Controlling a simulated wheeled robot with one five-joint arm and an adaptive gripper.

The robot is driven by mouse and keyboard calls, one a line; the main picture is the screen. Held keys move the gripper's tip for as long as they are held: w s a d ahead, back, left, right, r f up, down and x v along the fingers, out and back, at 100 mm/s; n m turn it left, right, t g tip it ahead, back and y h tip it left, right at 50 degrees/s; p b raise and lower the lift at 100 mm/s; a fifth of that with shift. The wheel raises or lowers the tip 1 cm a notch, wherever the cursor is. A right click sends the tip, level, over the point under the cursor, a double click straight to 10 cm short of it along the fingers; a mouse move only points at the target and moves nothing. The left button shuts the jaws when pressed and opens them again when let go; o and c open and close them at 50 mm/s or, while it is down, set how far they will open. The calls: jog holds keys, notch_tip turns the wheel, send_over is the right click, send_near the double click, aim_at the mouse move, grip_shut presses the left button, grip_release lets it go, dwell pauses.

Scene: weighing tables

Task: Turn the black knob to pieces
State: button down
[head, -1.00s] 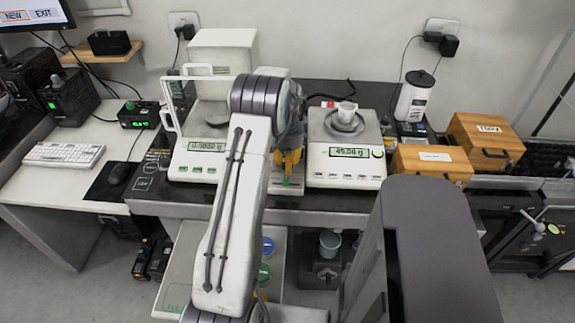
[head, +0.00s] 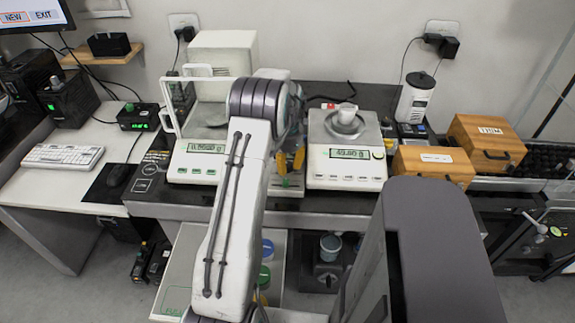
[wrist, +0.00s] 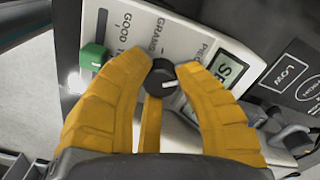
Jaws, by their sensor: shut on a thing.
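The black knob (wrist: 165,76) sits on a pale panel (wrist: 190,22) in the wrist view, with a short white mark on its face. The panel carries the words GRAMS and PIECES, the latter partly hidden by a finger. My gripper (wrist: 163,78) has its yellow fingers shut on the knob, one on each side. In the head view my gripper (head: 291,161) is low over the panel between the two balances, and the knob is hidden there.
A green knob (wrist: 94,57) and a small display (wrist: 232,68) flank the black knob. In the head view, a balance with a glass shield (head: 197,165) stands left and an open balance (head: 345,169) right. Wooden boxes (head: 432,163) stand further right.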

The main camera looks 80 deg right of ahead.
aim_at(287, 164)
jog(key=shift+a+f, duration=0.15)
jog(key=shift+f, duration=0.05)
jog(key=c, duration=0.9)
grip_release()
jog(key=shift+r, duration=0.1)
jog(key=shift+r, duration=0.1)
notch_tip(287, 164, up, 12)
dwell(0.7)
